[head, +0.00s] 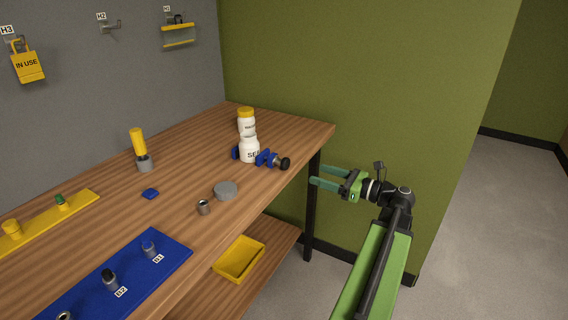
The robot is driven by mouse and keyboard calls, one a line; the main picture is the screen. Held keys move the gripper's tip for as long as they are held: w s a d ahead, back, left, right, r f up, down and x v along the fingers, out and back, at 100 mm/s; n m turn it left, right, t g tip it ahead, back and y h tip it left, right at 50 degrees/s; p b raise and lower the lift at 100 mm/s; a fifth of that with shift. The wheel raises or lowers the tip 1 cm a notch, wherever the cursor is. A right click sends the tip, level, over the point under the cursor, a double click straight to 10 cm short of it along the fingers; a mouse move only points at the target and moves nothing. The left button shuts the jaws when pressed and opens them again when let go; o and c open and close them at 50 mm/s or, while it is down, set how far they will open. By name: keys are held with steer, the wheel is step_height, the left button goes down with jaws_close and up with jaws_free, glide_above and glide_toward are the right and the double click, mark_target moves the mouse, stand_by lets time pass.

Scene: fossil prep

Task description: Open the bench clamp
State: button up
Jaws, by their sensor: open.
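The blue bench clamp (264,158) sits near the front edge of the wooden bench, toward its far right end. It has a black knob (285,163) at its right end, facing the front edge. A white jar (249,149) with lettering stands between the clamp's blue parts; I cannot tell whether the jaws touch it. My gripper (314,176) is open and empty. It is off the bench, to the right of the clamp and apart from it, with its green fingers pointing left toward the bench's end leg.
A yellow-capped white bottle (246,118) stands behind the jar. A grey disc (225,190) and a small metal cup (203,207) lie nearer on the bench. A yellow tray (240,258) is on the lower shelf. A green wall (370,80) closes off the far side; grey floor is open at right.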

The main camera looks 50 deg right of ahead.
mark_target(288, 164)
steer(key=x, duration=1.4)
steer(key=c, duration=1.3)
steer(key=shift+n, duration=0.8)
jaws_close()
steer(key=o, duration=1.3)
jaws_free()
steer(key=shift+s, duration=0.1)
steer(key=v, duration=1.7)
steer(key=shift+s, duration=0.2)
